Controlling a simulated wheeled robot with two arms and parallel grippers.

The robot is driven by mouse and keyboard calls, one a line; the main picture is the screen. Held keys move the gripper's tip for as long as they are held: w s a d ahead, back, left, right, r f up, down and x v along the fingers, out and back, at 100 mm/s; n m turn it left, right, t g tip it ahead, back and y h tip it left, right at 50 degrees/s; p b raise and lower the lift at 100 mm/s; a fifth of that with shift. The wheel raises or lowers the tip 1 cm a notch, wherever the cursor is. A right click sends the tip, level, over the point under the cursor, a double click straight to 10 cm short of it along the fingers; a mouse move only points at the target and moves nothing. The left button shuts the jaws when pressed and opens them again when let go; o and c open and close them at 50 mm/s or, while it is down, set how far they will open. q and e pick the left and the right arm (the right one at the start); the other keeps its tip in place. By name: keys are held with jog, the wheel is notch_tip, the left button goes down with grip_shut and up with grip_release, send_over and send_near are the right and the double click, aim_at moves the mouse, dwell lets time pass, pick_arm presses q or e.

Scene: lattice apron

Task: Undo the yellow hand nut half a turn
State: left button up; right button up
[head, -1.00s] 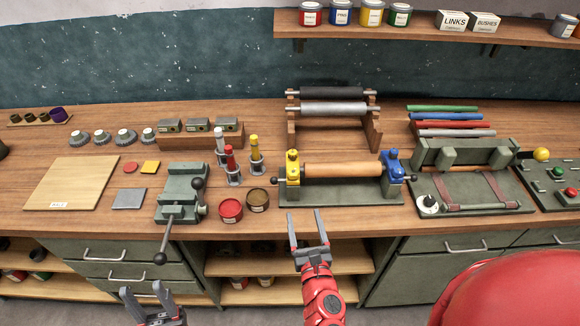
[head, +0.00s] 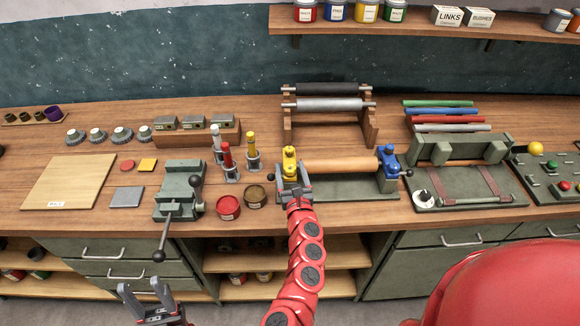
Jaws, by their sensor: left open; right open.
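The yellow hand nut (head: 290,153) stands on top of the yellow bearing block at the left end of a wooden roller (head: 345,164). The roller lies across a dark green bench fixture (head: 345,188), with a blue block (head: 388,158) at its right end. My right gripper (head: 291,173) is open at the yellow block, just in front of and below the nut. It hides the lower part of the block, and I cannot tell whether the fingers touch it. My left gripper (head: 141,289) is open and empty, low in front of the bench.
A red tin (head: 228,208) and a brown tin (head: 255,197) stand left of the fixture, with several tubes behind them. A green vice (head: 180,190) is further left. A rack with dark and grey rollers (head: 328,104) stands behind.

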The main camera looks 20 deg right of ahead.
jog(key=shift+w+d, duration=0.15)
jog(key=shift+w, duration=0.35)
grip_shut()
